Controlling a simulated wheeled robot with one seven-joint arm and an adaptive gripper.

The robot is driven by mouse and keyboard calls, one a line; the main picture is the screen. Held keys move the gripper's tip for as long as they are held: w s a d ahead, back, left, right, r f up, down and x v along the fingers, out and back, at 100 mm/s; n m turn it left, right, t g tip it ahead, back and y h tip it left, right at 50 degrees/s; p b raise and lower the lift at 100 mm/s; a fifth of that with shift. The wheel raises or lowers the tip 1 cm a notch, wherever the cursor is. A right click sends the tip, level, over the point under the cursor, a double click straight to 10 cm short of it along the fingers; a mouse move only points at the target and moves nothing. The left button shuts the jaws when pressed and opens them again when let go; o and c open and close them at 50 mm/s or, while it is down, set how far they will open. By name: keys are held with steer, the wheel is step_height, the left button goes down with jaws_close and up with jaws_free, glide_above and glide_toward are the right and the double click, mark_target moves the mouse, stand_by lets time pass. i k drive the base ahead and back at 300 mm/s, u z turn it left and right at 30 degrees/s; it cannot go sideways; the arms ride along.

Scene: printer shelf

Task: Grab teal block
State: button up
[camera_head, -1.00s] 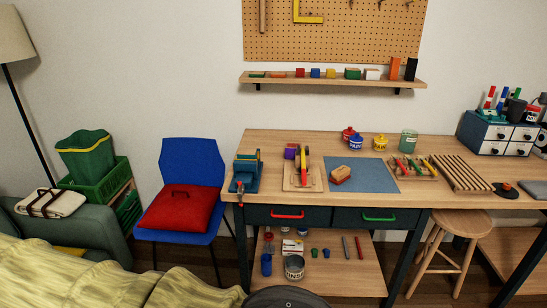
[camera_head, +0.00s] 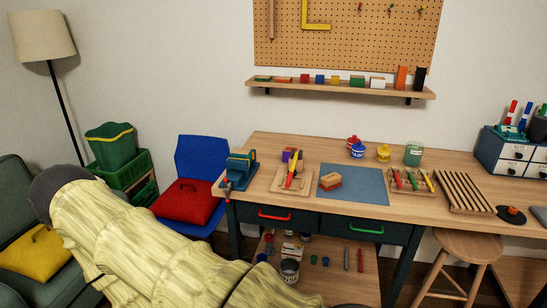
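No block shows as plainly teal. On the wall shelf (camera_head: 300,88), a dark green block (camera_head: 357,81) stands between a yellow block and a white block, and a flat green block (camera_head: 263,79) lies at the left end. I cannot tell whether either one is the teal block. A teal-blue vise (camera_head: 241,168) sits at the left corner of the workbench (camera_head: 340,147). My pale yellow arm crosses the lower left of the view. My gripper is not in view.
The workbench holds a blue mat (camera_head: 360,186), a red-and-wood brush (camera_head: 330,181), jars and a slatted rack (camera_head: 463,193). A blue chair (camera_head: 195,155) with a red cushion (camera_head: 185,203) stands left of it, a wooden stool (camera_head: 465,247) at right.

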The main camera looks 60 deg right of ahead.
mark_target(241, 153)
steer(key=z, duration=1.4)
